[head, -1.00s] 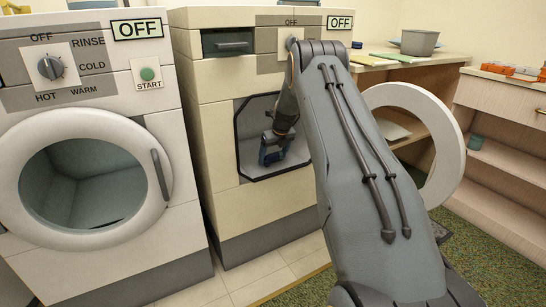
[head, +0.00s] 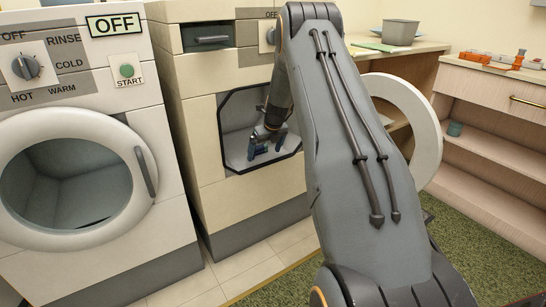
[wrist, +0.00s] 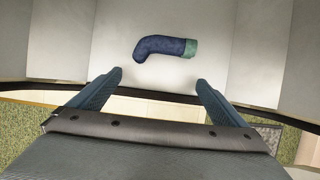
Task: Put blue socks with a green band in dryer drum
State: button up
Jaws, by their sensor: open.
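One blue sock with a green band (wrist: 165,48) lies on the pale floor of the dryer drum (head: 236,145) in the wrist view, its green cuff to the right. My gripper (wrist: 159,78) is open, its two blue fingers apart, with the sock beyond the fingertips and not between them. In the head view my gripper (head: 268,146) is at the dryer's dark-framed opening. The sock cannot be made out there. The dryer's round white door (head: 428,130) stands open to the right, partly behind my arm.
A washing machine (head: 150,190) with its round door shut stands left of the dryer. A wooden counter (head: 425,47) with a grey bin (head: 400,32) is behind my arm. A shelf unit (head: 490,100) stands at the right. Tiles and green carpet are clear in front.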

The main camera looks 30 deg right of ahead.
jog(key=s, duration=0.6)
jog(key=s+a+r+n+g+y, duration=0.1)
jog(key=s+a+r+n, duration=0.45)
jog(key=a, duration=0.45)
jog(key=s+a+r+n, duration=0.5)
jog(key=a+r+n, duration=0.15)
jog(key=a, duration=0.25)
jog(key=s+a+r+n+g+y, duration=0.1)
jog(key=s+a+r+n, duration=0.5)
jog(key=a, duration=0.4)
jog(key=s+a+r+n+g, duration=0.1)
jog(key=s+a+n, duration=0.2)
jog(key=s+n, duration=0.4)
jog(key=s+a+r+n+h, duration=0.1)
jog(key=s+a+r+n, duration=0.1)
jog(key=s+n, duration=0.5)
jog(key=s+a+r+n+g, duration=0.1)
jog(key=s+a+n, duration=0.3)
jog(key=s, duration=0.9)
jog(key=n, duration=0.3)
jog(key=shift+s+r+g+h+p, duration=0.2)
jog(key=shift+r+g+h+p, duration=0.1)
jog(key=shift+p, duration=0.1)
jog(key=d+r+m+p, duration=0.3)
jog(key=d+r+p, duration=0.7)
jog(key=p, duration=1.1)
notch_tip(320, 180, up, 2)
jog(key=shift+r+h, duration=0.1)
jog(key=shift+h, duration=0.2)
